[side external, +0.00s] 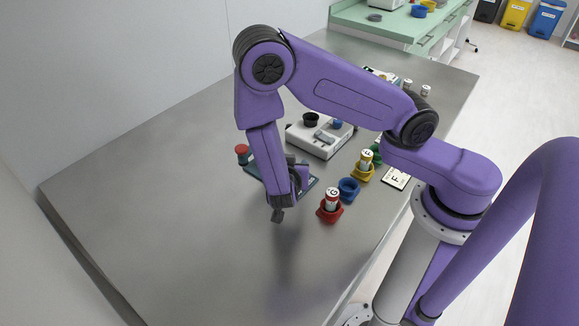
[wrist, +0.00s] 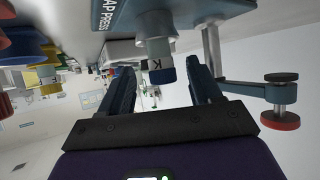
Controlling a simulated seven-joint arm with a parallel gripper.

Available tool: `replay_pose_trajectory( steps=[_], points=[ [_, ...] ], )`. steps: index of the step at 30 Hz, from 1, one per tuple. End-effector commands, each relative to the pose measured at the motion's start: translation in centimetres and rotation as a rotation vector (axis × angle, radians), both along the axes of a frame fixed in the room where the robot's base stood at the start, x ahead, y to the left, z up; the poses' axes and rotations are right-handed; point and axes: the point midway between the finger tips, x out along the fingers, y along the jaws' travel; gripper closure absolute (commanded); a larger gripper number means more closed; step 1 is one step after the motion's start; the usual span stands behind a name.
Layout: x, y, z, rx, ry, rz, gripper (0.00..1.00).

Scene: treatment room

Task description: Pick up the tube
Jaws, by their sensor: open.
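A tube with a white label marked K and a dark blue cap (wrist: 159,75) stands at the blue-grey cap press (wrist: 112,14), which shows upside down in the wrist view. My gripper (wrist: 160,68) is open, and in the wrist view the tube appears between its two fingers, with no contact visible. In the side view my gripper (side external: 283,205) is over the table in front of the press (side external: 313,183), and my arm hides the K tube. A tube marked G (side external: 332,198) stands in a red holder (side external: 329,214). Another white-labelled tube (side external: 366,158) stands in a yellow holder (side external: 363,173).
The press has a side arm with a red knob (side external: 241,149), which shows at right in the wrist view (wrist: 281,121). A blue holder (side external: 348,189) looks empty. A white device (side external: 318,140) stands behind the press. The table's left and front (side external: 170,210) are clear.

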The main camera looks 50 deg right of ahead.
Motion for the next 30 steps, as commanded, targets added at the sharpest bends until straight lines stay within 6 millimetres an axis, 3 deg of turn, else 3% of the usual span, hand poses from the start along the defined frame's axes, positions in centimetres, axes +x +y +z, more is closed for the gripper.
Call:
replay_pose_trajectory(
  steps=[12, 21, 22, 27, 30],
  points=[
    [2.3, -3.2, -2.1, -0.001, 0.001, -0.002, 0.37],
    [2.5, -3.5, -2.3, 0.0, 0.0, 0.0, 0.37],
    [2.5, -3.5, -2.3, 0.0, 0.0, 0.0, 0.4],
    [2.5, -3.5, -2.3, 0.0, 0.0, 0.0, 0.92],
    [2.5, -3.5, -2.3, 0.0, 0.0, 0.0, 0.92]
  ],
)
